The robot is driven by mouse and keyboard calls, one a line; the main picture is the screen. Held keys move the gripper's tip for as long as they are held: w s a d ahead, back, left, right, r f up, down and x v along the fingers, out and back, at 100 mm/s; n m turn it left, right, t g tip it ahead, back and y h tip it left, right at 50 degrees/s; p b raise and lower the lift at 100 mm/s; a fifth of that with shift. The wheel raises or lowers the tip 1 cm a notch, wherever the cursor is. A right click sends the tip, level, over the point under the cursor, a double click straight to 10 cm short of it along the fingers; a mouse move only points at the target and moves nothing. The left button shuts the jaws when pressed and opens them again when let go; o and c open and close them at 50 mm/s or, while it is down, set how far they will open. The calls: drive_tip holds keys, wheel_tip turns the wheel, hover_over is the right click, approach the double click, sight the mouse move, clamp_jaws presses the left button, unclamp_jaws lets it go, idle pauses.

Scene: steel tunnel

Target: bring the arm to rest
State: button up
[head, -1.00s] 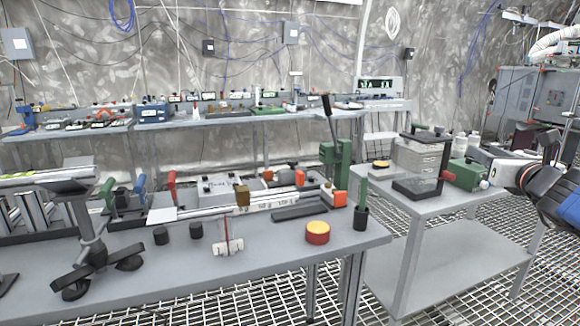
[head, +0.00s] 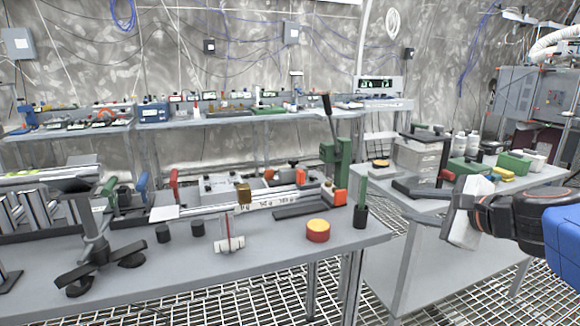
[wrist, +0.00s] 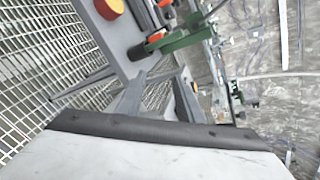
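My gripper (head: 428,198) is at the right of the head view, held out level in front of the right-hand table. It has a pale block-like hand on a dark wrist, with a blue arm link behind. In the wrist view my gripper (wrist: 160,82) shows two grey fingers standing apart beyond the pale hand, with nothing seen between them. The gripper looks open and empty. In the head view the fingers are small and partly lost against the table.
The long grey bench (head: 275,262) holds a red-and-yellow round piece (head: 318,230), a green lever press (head: 335,150) and a dark green upright tool (head: 361,208). The right table (head: 390,180) holds a green box (head: 513,163) and bottles. Grating floor lies below.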

drive_tip(key=s+a+f+n+g+h, duration=0.1)
drive_tip(key=s+a+f+n+g, duration=0.15)
drive_tip(key=s+f+n, duration=0.45)
drive_tip(key=s+a+f+n+g+h, duration=0.1)
drive_tip(key=s+a+f+n+g, duration=0.1)
drive_tip(key=s+f+n+g, duration=0.4)
drive_tip(key=s+d+f+n+h, duration=0.2)
drive_tip(key=s+d+f+n, duration=0.2)
drive_tip(key=s+d+n, duration=0.1)
drive_tip(key=s+n, duration=0.1)
drive_tip(key=n, duration=0.1)
drive_tip(key=shift+f+n+t+h, duration=0.2)
drive_tip(key=shift+n+t+h, duration=0.15)
drive_tip(key=shift+n+h, duration=0.05)
idle(0.4)
